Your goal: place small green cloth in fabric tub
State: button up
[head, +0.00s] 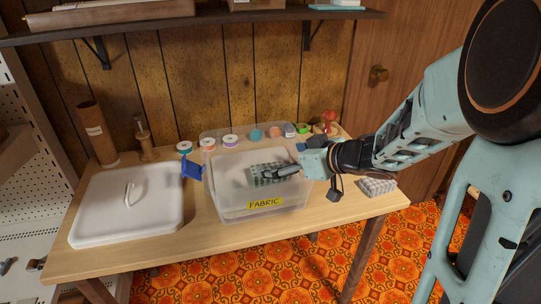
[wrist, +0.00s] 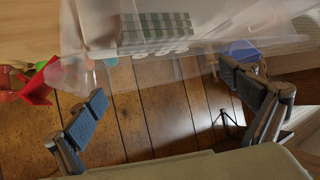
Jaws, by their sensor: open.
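The fabric tub (head: 222,200) is a clear, translucent box with a yellow FABRIC label, standing open in the middle of the table. A green and white checked folded cloth (head: 262,181) lies in the tub. In the wrist view the cloth (wrist: 155,27) shows as green-grey checks behind the clear tub wall (wrist: 90,25). My gripper (head: 284,172) reaches over the tub from the right, close to the cloth. In the wrist view my gripper (wrist: 165,88) is open, with nothing between its fingers. Whether a finger touches the cloth cannot be told.
A white lid (head: 150,205) with a handle lies left of the tub. A blue object (head: 192,166) is at the tub's left side. Several thread spools (head: 230,141) line the back. A grey checked block (head: 377,187) lies at the right. A shelf (head: 200,17) hangs above.

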jog(key=p+v, duration=0.1)
jog(key=v, duration=0.5)
jog(key=shift+s+d+r+p, duration=0.2)
jog(key=shift+s+p, duration=0.1)
jog(key=shift+p, duration=0.05)
